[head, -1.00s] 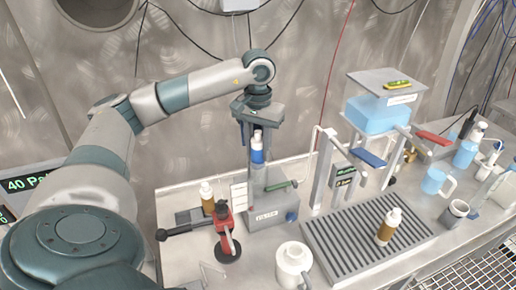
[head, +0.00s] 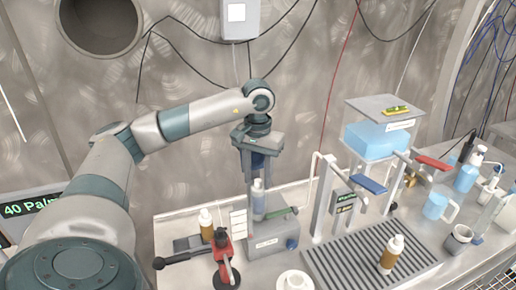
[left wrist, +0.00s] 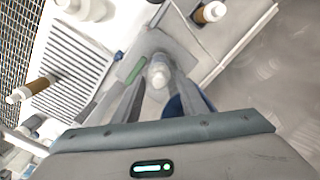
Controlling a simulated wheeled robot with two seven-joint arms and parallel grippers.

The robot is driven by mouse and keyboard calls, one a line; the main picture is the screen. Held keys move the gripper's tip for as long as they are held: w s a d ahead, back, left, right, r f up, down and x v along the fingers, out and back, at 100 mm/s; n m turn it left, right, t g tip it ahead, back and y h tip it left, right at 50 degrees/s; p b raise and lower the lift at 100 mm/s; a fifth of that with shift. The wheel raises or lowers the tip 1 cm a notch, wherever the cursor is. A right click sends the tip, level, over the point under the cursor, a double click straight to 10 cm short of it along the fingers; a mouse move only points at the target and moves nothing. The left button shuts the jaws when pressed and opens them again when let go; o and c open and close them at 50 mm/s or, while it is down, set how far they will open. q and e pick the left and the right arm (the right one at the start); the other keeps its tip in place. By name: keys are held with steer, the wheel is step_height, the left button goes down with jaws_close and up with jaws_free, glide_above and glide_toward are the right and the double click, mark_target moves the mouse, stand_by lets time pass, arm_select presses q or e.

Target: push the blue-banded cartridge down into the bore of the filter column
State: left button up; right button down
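The filter column (head: 267,245) is a grey base with a clear upright tube, a green lever and a label. The cartridge (head: 258,186), white-capped, stands upright at the tube; its lower body looks pale blue inside the clear wall. The left wrist view shows its round white cap (left wrist: 158,73) from above. My left gripper (head: 258,168) points straight down above the column. Its fingers are apart, with a gap between them, and the cap lies beyond their tips. My right gripper is out of view.
A brown-banded bottle (head: 206,219) stands left of the column and another (head: 391,255) on the slatted tray (head: 345,262). A red-and-black tool (head: 223,258) stands in front at left. A stand with a blue tank (head: 374,140) is to the right.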

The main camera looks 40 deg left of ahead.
arm_select(q)
steer(key=shift+r+p, duration=0.3)
steer(key=shift+r, duration=0.2)
steer(key=shift+r+b, duration=0.2)
steer(key=shift+b, duration=0.15)
step_height(320, 180, up, 4)
steer(key=shift+r+b, duration=0.25)
steer(key=shift+b, duration=0.6)
step_height(320, 180, up, 7)
steer(key=shift+p, duration=0.3)
